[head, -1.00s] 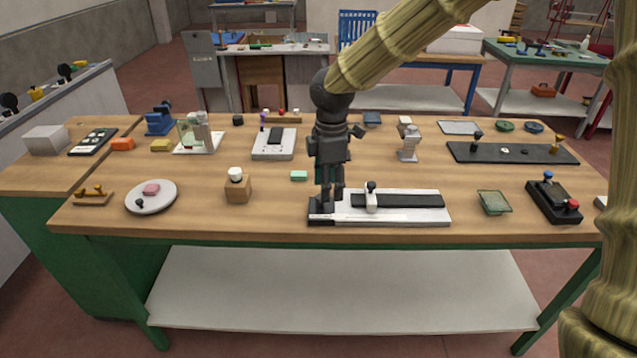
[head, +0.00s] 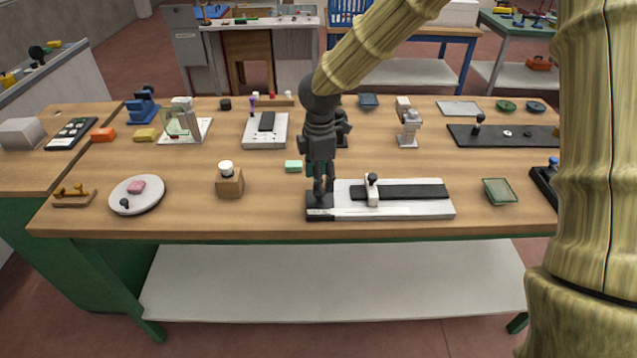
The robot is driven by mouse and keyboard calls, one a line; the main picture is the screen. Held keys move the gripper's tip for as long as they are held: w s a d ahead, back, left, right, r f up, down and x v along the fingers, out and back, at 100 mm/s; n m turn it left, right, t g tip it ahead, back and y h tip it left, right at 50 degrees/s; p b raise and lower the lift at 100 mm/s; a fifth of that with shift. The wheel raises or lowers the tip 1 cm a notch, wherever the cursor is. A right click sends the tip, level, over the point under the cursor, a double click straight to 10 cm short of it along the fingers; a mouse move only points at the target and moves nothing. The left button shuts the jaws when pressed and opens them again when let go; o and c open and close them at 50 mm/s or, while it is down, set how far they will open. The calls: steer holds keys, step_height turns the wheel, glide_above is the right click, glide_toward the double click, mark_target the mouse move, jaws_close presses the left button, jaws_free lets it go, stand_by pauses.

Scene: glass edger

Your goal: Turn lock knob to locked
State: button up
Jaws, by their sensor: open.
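A fixture with a white base (head: 425,209) and a dark strip (head: 415,192) lies near the table's front edge. A white slider block with a black knob (head: 372,179) stands across the strip. A black end block (head: 319,211) forms the fixture's left end. My gripper (head: 321,190) points down just above or at this end block, with open jaws. Any lock knob on the end block is hidden behind the gripper's fingers, so its turn cannot be seen. Whether the fingers touch anything there cannot be told.
A wooden block with a white knob (head: 229,181) and a round plate (head: 137,194) stand to the left. A green glass piece (head: 498,191) lies right of the fixture. The front edge is close.

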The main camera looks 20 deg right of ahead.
steer(key=shift+f, duration=1.6)
steer(key=shift+s, duration=0.1)
steer(key=c, duration=1)
